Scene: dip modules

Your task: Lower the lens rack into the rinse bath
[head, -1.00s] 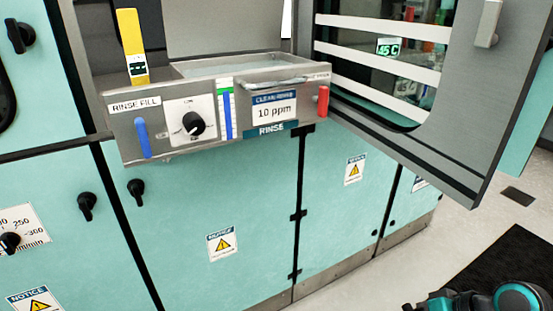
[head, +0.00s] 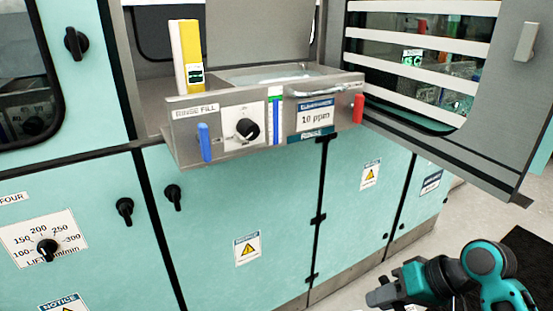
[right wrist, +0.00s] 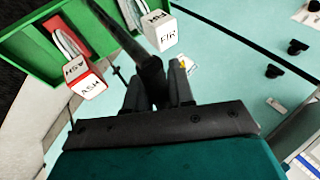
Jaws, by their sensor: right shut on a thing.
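The rinse bath (head: 270,76) is an open metal tank with water, behind a front panel marked RINSE in the head view. My right gripper (head: 376,298) is at the bottom right of the head view, low and well in front of the bath. In the right wrist view my right gripper (right wrist: 155,88) is shut on the dark handle of the lens rack (right wrist: 105,12). The rack is green, with upright discs and end blocks marked ASH and FIR. The rack is not clearly visible in the head view. My left gripper is out of view.
A blue lever (head: 205,142), black knob (head: 247,129) and red lever (head: 358,108) stick out from the bath's front. A yellow-and-white block (head: 187,55) stands at its left. A striped glass door (head: 480,120) stands open on the right. Open floor lies at lower right.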

